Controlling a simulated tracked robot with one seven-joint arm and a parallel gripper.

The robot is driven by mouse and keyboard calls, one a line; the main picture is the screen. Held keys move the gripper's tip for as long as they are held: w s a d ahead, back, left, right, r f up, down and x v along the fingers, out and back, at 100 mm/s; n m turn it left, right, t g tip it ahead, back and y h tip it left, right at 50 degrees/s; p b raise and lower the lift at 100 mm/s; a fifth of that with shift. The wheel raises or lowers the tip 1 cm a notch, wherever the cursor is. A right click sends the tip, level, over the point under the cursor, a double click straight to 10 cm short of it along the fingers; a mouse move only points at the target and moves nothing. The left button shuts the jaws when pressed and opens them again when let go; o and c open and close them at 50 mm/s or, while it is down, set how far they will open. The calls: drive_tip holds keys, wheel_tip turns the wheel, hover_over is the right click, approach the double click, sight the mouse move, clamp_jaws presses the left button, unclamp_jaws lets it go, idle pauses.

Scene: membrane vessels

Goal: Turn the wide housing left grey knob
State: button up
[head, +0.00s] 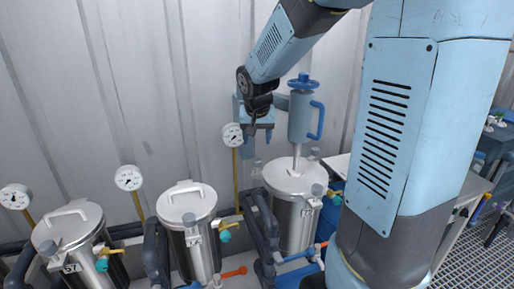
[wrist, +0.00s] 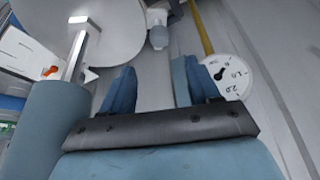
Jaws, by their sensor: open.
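The widest steel housing (head: 292,215) stands at the right of the row, with a pale round lid (head: 285,182). A small grey knob (head: 257,168) sits at the left edge of its lid. In the wrist view, what looks like this grey knob (wrist: 159,37) is beside the lid (wrist: 115,20), ahead of and between my fingers. My gripper (head: 260,136) hangs above and apart from the knob, fingers pointing down. It is open and empty in the wrist view (wrist: 160,75). Other grey knobs show at the lid's right side (head: 315,153) and front (head: 317,190).
A blue-grey cylinder with a blue wheel and handle (head: 301,115) rises from the lid, close right of my gripper. A gauge (head: 232,135) on a yellow post stands behind left. Two narrower vessels (head: 200,250) (head: 88,262) stand left. Pipes (head: 262,218) run between vessels.

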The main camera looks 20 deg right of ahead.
drive_tip(key=shift+v, duration=1.5)
drive_tip(key=shift+s, duration=0.1)
